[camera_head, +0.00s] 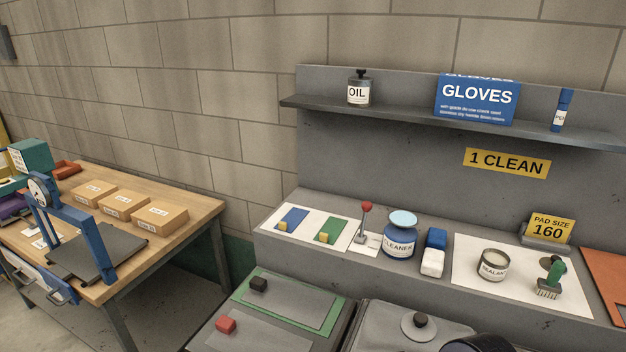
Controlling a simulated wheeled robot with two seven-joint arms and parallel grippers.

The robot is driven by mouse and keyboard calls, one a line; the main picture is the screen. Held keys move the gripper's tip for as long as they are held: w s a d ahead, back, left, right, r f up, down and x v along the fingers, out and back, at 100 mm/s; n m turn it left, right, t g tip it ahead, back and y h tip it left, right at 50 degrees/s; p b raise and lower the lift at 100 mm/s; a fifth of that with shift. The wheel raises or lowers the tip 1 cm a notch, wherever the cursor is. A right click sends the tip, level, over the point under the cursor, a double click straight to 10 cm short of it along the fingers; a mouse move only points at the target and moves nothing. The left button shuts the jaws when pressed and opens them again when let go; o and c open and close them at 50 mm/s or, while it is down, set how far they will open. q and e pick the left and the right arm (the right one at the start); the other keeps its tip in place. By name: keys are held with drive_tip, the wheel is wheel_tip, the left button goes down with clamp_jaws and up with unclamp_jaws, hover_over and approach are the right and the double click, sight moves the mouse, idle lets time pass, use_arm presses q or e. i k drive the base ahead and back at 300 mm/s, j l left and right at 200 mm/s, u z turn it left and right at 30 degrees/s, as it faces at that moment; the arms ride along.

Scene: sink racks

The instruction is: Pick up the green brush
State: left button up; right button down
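The green brush (556,273) is at the right of the grey counter, on a white sheet (470,284). It has a green handle, a dark round part at its upper left, and pale bristles pointing down. An open-looking tin labelled sealant (493,265) stands to its left on the same sheet, apart from it. Neither of my grippers shows in the head view.
A blue cleaner jar (399,239), a blue and white block (434,252) and a red-knobbed lever (364,220) stand left on the counter. A "PAD SIZE 160" sign (548,229) is behind the brush. An orange panel (604,278) lies to its right. A shelf (420,117) overhangs the back.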

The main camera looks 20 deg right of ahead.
sight(549, 288)
drive_tip(key=z, duration=2.4)
